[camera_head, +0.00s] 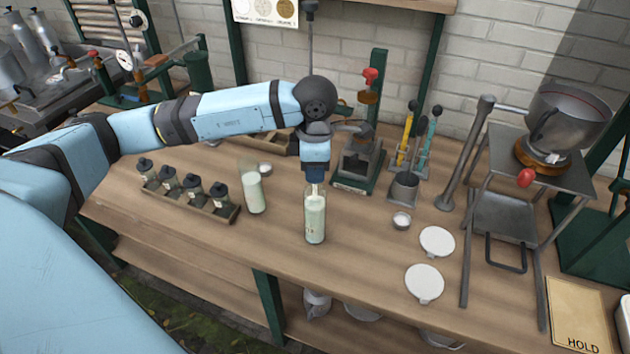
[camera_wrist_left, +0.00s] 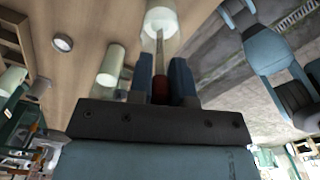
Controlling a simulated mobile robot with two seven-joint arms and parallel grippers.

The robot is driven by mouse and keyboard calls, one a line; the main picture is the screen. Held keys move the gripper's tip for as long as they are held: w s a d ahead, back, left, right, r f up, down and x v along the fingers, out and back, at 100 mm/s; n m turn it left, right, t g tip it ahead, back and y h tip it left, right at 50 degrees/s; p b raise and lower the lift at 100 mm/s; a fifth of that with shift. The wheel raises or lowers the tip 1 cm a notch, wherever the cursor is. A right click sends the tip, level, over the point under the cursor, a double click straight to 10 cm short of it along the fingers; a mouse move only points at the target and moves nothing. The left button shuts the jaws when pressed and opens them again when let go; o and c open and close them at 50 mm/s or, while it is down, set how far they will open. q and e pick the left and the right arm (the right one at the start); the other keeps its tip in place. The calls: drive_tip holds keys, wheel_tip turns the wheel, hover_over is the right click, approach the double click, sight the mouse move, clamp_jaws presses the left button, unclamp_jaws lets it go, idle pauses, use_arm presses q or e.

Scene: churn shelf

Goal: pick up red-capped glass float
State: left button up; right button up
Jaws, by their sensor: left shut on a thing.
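My left gripper (camera_head: 315,180) points down over a tall glass jar of pale liquid (camera_head: 315,220). In the wrist view the left gripper (camera_wrist_left: 160,88) is shut on the red cap of the glass float (camera_wrist_left: 160,90). The float's thin stem runs from the fingers toward the jar (camera_wrist_left: 161,20). In the head view a short piece of the stem shows between the fingers and the jar's mouth, and the gripper hides the red cap. The float's lower end is hidden; how deep it sits in the jar I cannot tell.
A second jar of pale liquid (camera_head: 254,192) stands to the left, beside a rack of dark-capped bottles (camera_head: 186,192). A green stand (camera_head: 360,160) is behind.

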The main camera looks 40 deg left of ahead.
use_arm(q)
wheel_tip(320, 180, up, 16)
drive_tip(key=b, duration=0.1)
drive_tip(key=shift+r, duration=0.15)
drive_tip(key=shift+s, duration=0.1)
idle(0.4)
